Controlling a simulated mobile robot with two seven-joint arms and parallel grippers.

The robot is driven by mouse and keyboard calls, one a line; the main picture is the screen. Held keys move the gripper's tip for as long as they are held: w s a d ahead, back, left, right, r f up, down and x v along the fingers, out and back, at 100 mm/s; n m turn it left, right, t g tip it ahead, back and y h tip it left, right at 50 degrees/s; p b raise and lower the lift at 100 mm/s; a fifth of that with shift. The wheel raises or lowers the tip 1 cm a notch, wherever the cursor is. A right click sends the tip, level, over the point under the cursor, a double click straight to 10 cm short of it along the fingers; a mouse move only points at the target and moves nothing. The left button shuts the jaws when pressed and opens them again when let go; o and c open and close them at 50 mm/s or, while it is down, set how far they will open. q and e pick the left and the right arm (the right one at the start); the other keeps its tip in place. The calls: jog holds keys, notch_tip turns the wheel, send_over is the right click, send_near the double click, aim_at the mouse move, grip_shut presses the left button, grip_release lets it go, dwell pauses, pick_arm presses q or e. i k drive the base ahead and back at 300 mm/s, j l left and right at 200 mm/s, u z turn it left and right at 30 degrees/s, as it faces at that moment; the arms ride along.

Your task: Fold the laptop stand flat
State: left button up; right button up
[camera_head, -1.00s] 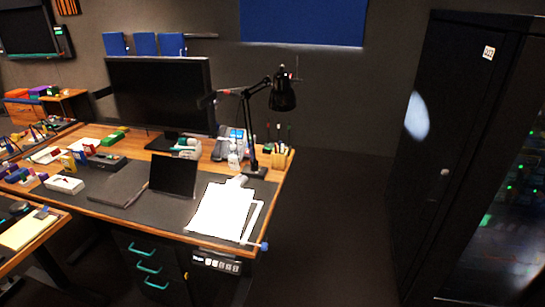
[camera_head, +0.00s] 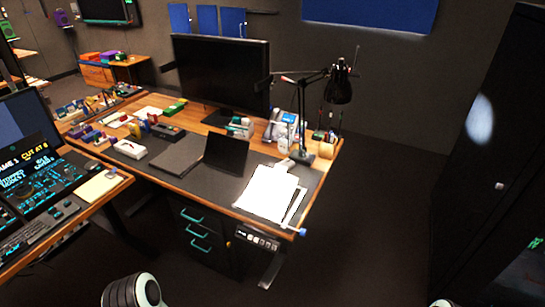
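A dark upright panel (camera_head: 226,153) stands tilted on the desk's black mat, and it looks like the laptop stand. A flat dark grey slab (camera_head: 178,153) lies just left of it; I cannot tell whether the two are joined. Neither gripper shows.
The wooden desk (camera_head: 240,212) has a monitor (camera_head: 222,75), a black lamp (camera_head: 338,88), white papers (camera_head: 268,192) and a pen holder (camera_head: 326,147). A console (camera_head: 38,185) stands at the left. A dark cabinet (camera_head: 490,150) is at the right. Floor between is clear.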

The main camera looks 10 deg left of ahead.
aim_at(270, 190)
jog(key=i+l+u, duration=0.1)
jog(key=u, duration=0.3)
jog(key=i+l+u, duration=0.15)
jog(key=u, duration=0.25)
jog(key=i+l+u, duration=0.1)
jog(key=u, duration=0.3)
jog(key=i+l+u, duration=0.1)
jog(key=l+u, duration=0.15)
jog(key=l, duration=0.3)
jog(key=l+u, duration=0.25)
jog(key=l, duration=0.35)
jog(key=i+l, duration=0.1)
jog(key=l, duration=0.5)
jog(key=i+l, duration=0.1)
jog(key=l, duration=0.5)
jog(key=i+l+u, duration=0.1)
jog(key=l, duration=0.5)
jog(key=l+u, duration=0.85)
jog(key=k+l+u, duration=0.15)
jog(key=l+u, duration=0.25)
jog(key=k+l+u, duration=0.2)
jog(key=u, duration=0.2)
jog(key=k+l+u, duration=0.2)
jog(key=l+u, duration=0.25)
jog(key=k+l+u, duration=0.1)
jog(key=k+u, duration=0.15)
jog(key=u, duration=0.15)
